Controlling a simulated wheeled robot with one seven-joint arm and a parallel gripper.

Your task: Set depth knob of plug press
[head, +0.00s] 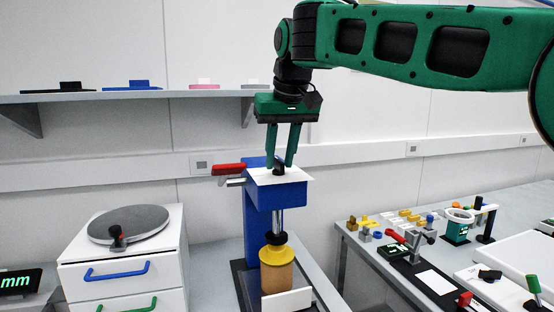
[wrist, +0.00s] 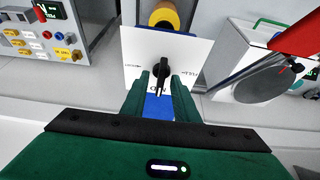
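The plug press (head: 258,205) is a blue stand with a white plate (head: 290,176) on top. A black depth knob (head: 279,168) sits on this plate; it also shows in the wrist view (wrist: 162,72), its narrow pointer aimed toward my gripper, with small printed marks on the plate around it. My gripper (head: 281,163) points down over the plate, its two green fingers apart on either side of the knob. In the wrist view the fingertips (wrist: 161,76) flank the pointer with visible gaps.
A red lever (head: 229,169) sticks out left of the press head. A yellow-topped cylinder (head: 277,268) stands under the press rod. A white drawer unit (head: 122,255) with a grey disc is at left. A side bench (head: 400,270) with small parts is at right.

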